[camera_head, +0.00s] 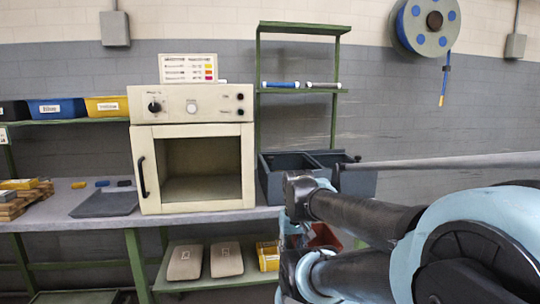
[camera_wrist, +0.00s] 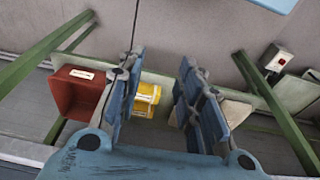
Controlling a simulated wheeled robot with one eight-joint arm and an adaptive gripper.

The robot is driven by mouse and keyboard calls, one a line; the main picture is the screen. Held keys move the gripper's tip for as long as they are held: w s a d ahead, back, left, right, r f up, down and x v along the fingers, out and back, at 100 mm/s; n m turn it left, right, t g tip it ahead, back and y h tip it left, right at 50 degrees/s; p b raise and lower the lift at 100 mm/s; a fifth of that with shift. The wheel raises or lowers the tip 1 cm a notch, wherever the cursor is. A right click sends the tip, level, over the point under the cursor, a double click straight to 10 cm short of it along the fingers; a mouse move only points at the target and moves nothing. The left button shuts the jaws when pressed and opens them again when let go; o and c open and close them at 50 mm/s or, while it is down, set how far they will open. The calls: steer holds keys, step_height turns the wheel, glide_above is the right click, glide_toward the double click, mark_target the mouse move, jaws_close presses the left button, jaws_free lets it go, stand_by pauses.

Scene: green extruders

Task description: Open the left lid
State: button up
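A dark grey double box (camera_head: 274,188) sits on the bench right of the cream oven in the head view. It has a left and a right compartment; I cannot make out a separate left lid on it. A long grey bar (camera_head: 450,162) with a dark knob at its left end reaches across in front of its right part; I cannot tell what it belongs to. My arm covers the lower right of the head view and hides part of the box. My gripper (camera_wrist: 160,85) is open in the wrist view, with nothing between its blue fingers. The wrist view does not clearly show the box.
The cream oven (camera_head: 190,104) has its handle at left. A green shelf rack (camera_head: 302,28) stands behind the box. Beyond my fingers in the wrist view are a red bin (camera_wrist: 78,95), a yellow bin (camera_wrist: 147,93) and green frame bars (camera_wrist: 285,120). A grey tray (camera_head: 105,204) lies left of the oven.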

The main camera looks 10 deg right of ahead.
steer(key=shift+o, duration=0.6)
steer(key=shift+w+a, duration=0.1)
steer(key=shift+a, duration=0.05)
steer(key=shift+o, duration=0.9)
steer(key=shift+s+r, duration=0.25)
step_height(320, 180, up, 39)
steer(key=n+g, duration=0.2)
steer(key=n, duration=0.7)
glide_above(271, 157)
steer(key=f, duration=1.7)
steer(key=shift+w+f, duration=0.15)
steer(key=shift+w, duration=0.1)
jaws_close()
